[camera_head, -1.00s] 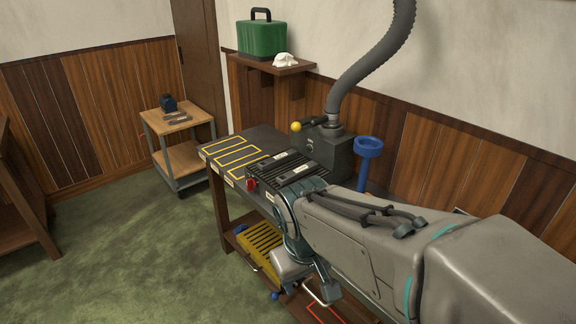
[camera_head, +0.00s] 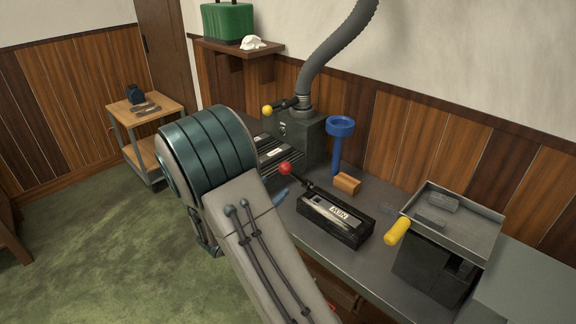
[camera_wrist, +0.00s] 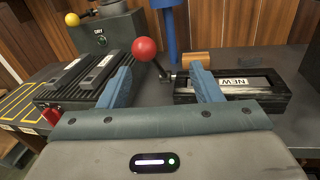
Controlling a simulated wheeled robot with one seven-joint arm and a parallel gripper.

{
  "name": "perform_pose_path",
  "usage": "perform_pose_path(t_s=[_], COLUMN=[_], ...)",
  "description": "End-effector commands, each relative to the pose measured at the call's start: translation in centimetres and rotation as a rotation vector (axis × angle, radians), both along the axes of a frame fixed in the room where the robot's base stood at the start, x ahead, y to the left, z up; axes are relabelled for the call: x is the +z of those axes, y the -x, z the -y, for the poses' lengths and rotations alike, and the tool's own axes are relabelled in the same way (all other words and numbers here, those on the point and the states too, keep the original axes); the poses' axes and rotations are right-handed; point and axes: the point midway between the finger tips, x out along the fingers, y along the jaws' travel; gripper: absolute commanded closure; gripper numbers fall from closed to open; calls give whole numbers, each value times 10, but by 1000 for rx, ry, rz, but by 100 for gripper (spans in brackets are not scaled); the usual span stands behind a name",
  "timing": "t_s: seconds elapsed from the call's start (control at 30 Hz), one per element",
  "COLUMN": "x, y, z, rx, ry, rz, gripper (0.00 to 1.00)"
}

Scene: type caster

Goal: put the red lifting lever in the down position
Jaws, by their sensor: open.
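The red lifting lever has a round red knob (camera_head: 285,168) on a black rod. The rod slants up and left from the end of a black box labelled NEW (camera_head: 336,218), so the knob sits above the box. In the wrist view the red knob (camera_wrist: 144,48) shows between the two blue fingers, beyond them. My gripper (camera_wrist: 161,82) is open and empty, its fingers spread on either side of the knob in the picture. I cannot tell how far apart they are in depth. In the head view my arm hides most of the gripper; one blue finger shows near the lever.
A ribbed black unit (camera_head: 280,153) lies left of the lever. Behind stand a grey DRY box (camera_wrist: 112,34) with a yellow-knobbed lever, a blue funnel stand (camera_head: 338,140) and a wooden block (camera_head: 347,184). A yellow-handled tray machine (camera_head: 455,228) stands at right.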

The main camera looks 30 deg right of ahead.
Motion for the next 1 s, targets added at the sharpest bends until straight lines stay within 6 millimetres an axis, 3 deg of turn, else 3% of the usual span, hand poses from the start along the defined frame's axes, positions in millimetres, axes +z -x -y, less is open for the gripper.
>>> perform_pose_path(t_s=[0.13,0.27,0.7,1.0], x=[-7,-7,-6,-7], y=[-14,-22,-73,-93], z=[-10,-2,70,98], rx=[70,78,74,76], ry=[59,68,64,64], rz=[-28,-30,-30,-29], gripper=[41,41,41,41])
